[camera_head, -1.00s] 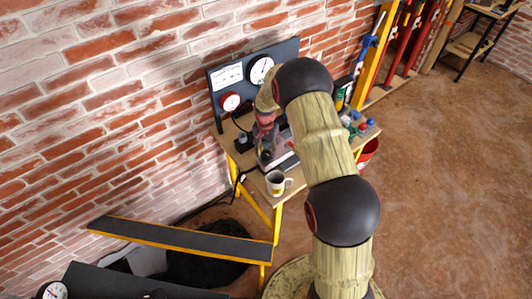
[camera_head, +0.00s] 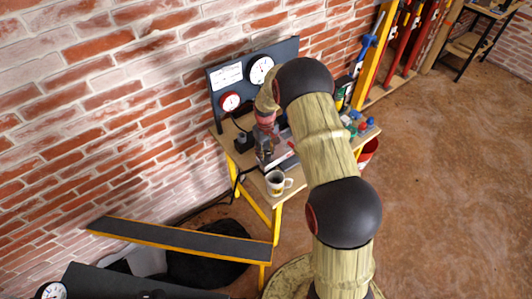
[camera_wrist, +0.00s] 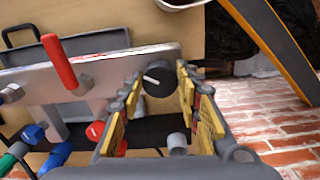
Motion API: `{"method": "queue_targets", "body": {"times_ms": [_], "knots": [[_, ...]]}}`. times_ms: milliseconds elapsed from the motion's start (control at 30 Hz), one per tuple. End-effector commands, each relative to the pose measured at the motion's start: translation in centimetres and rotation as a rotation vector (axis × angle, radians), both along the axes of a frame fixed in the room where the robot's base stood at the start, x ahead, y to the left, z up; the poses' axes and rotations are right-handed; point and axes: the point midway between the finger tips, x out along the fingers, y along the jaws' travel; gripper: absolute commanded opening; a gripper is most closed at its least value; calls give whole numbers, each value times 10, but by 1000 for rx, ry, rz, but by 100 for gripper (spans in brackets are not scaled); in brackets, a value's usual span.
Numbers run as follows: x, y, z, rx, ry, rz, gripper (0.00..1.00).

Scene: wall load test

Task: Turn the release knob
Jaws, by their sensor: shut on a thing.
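The release knob (camera_wrist: 158,77) is a round black knob with a white pointer line, on the edge of a pale metal plate (camera_wrist: 100,80) in the wrist view. My gripper (camera_wrist: 157,84) has its yellow-padded fingers on either side of the knob and is shut on it. In the head view my gripper (camera_head: 266,145) points down at the device on the workbench (camera_head: 240,184). The knob itself is hidden there by my gripper.
A red lever handle (camera_wrist: 59,62) stands beside the knob, with blue, red and green fittings along the plate. A mug (camera_head: 276,185) stands at the bench's front edge.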

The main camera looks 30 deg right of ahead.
Motion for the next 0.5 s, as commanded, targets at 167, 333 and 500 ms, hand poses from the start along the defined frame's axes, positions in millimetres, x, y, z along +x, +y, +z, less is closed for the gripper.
{"method": "queue_targets", "body": {"times_ms": [167,333,500], "knots": [[1,0,0,0,-2,164,8],[1,-1,1,0,-2,307,8],[1,-1,1,0,-1,422,8]]}}
